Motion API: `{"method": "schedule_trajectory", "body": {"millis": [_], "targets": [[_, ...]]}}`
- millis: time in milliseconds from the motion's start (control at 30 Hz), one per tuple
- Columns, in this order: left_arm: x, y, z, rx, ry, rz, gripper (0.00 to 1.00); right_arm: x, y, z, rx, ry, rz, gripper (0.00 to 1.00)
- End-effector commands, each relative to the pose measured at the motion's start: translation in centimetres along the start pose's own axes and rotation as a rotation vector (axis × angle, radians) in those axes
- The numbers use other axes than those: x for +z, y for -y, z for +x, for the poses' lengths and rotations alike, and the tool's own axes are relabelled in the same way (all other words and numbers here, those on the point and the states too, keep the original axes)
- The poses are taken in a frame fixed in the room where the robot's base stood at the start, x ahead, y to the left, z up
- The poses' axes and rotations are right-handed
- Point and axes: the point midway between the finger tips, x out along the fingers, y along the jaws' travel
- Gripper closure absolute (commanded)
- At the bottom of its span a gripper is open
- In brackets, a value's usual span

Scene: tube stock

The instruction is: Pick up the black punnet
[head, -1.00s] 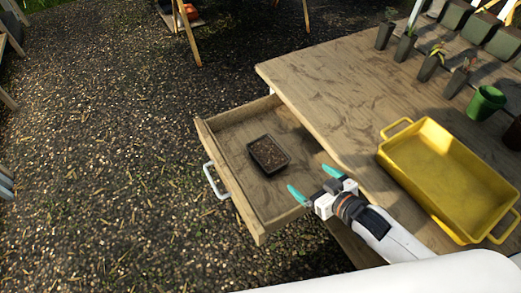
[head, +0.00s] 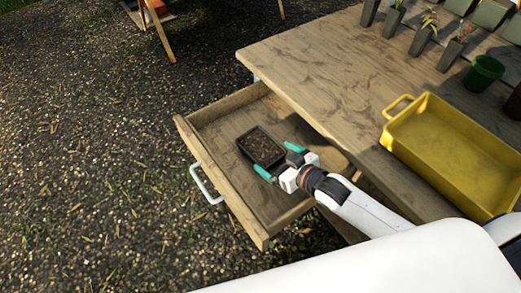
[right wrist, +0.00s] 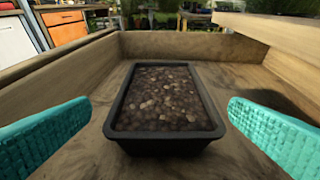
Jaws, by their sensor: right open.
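The black punnet (head: 262,148) is a small rectangular tray filled with dark, pebbly soil. It sits upright on the floor of the open wooden drawer (head: 218,198). My right gripper (head: 279,161) is inside the drawer at the punnet's near end, its teal fingers spread apart. In the right wrist view the punnet (right wrist: 165,141) is straight ahead, between and beyond the two fingers (right wrist: 160,135), with a gap on each side. The fingers do not touch it. My left gripper is not in view.
The drawer juts from under a wooden table (head: 330,70), whose edge overhangs its right side. A yellow tray (head: 400,135) with handles stands on the table. A green pot (head: 484,72) and several seedling pots are behind. The drawer's low walls surround the punnet.

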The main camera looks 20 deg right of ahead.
Motion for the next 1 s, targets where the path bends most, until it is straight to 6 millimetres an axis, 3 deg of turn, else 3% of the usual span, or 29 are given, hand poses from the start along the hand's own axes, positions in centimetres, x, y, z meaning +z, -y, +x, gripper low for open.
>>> {"method": "schedule_trajectory", "body": {"millis": [233,500,800,867,1000], "targets": [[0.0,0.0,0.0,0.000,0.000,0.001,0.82,0.3,0.1,1.8,0.000,0.001,-0.001,0.00],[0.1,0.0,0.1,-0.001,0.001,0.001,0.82,0.7,0.3,5.5,0.000,0.001,0.000,0.00],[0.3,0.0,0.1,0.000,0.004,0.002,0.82,0.7,0.3,6.1,0.000,-0.001,-0.001,0.00],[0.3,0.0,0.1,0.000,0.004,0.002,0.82,0.6,0.3,6.1,0.000,-0.001,-0.001,0.07],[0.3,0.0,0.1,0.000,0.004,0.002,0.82,0.6,0.3,6.1,0.000,-0.001,-0.001,0.29]]}}
